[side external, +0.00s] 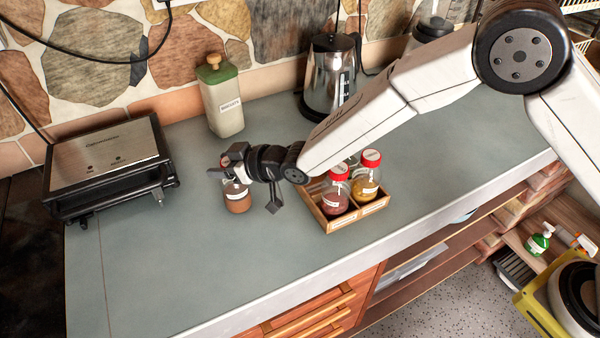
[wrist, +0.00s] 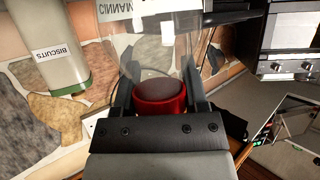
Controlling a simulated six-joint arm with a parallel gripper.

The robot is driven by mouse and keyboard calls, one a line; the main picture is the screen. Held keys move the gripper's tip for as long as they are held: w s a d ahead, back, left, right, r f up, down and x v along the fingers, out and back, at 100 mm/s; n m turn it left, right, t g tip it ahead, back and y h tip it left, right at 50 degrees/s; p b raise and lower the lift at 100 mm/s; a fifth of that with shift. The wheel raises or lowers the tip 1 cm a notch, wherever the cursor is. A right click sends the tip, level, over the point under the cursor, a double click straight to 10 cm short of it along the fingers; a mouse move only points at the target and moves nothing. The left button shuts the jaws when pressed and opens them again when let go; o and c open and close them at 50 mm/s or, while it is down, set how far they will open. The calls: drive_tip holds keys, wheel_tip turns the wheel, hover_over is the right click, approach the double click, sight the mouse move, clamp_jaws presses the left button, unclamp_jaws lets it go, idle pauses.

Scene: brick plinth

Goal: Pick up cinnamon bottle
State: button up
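The cinnamon bottle (side external: 238,198) is a clear glass jar with reddish-brown contents and a red lid, left of the wooden spice rack. It looks upright; I cannot tell whether its base touches the counter. In the wrist view, its red lid (wrist: 161,98) sits between my fingers, and part of a label reading "CINNAM" shows at the top edge. My gripper (side external: 227,172) is at the top of the bottle, with a finger on each side.
A biscuit canister (side external: 223,108) and kettle (side external: 330,77) stand behind, and a grill (side external: 105,165) stands left. The front counter (side external: 190,275) is clear.

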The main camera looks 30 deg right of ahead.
clamp_jaws()
drive_tip(key=shift+r, duration=0.15)
drive_tip(key=shift+r, duration=0.75)
drive_tip(key=s+d+r, duration=0.7)
drive_tip(key=s+r, duration=0.4)
drive_tip(key=s, duration=0.1)
drive_tip(key=shift+r, duration=0.15)
